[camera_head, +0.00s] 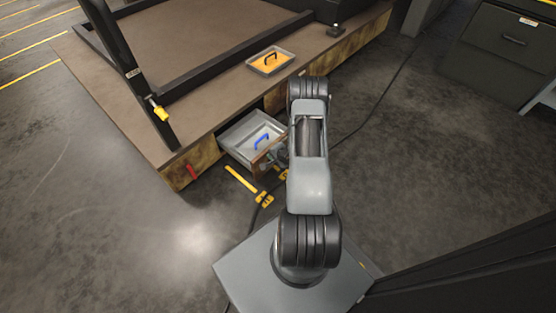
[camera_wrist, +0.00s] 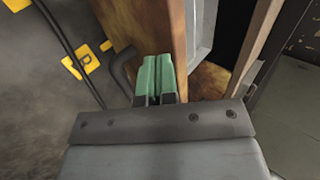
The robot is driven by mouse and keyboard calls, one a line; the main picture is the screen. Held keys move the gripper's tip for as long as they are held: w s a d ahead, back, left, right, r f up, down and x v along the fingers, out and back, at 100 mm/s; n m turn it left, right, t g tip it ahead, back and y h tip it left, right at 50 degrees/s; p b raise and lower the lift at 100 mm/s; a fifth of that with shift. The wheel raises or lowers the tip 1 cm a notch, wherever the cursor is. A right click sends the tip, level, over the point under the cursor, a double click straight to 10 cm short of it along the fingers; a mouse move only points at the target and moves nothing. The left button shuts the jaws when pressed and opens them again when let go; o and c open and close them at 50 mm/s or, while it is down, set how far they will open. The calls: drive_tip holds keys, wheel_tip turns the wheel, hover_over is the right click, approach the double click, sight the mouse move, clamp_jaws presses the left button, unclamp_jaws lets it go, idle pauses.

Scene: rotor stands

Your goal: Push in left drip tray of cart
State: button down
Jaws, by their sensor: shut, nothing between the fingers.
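The left drip tray (camera_head: 235,136) is a grey metal drawer, pulled out from the front of the low brown cart (camera_head: 150,85). An object with a blue handle (camera_head: 262,141) lies in it. Its wooden front (camera_head: 262,162) is partly hidden by my arm. In the wrist view, the wooden front (camera_wrist: 142,25) stands ahead of my gripper (camera_wrist: 154,62), with a dark handle (camera_wrist: 121,72) to the left. The green fingers are shut and empty, their tips at the wooden front. I cannot tell whether they touch it. In the head view my gripper is mostly hidden.
An orange-filled tray (camera_head: 270,61) sits on the cart's top. A dark upright post with a yellow tag (camera_head: 158,110) stands at the cart's left. Yellow floor markings (camera_head: 241,180) and a dark cable (camera_head: 383,92) lie on the floor. Dark cabinets (camera_head: 506,45) stand at right.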

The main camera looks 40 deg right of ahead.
drive_tip(key=shift+w+a, duration=0.1)
drive_tip(key=shift+w, duration=0.3)
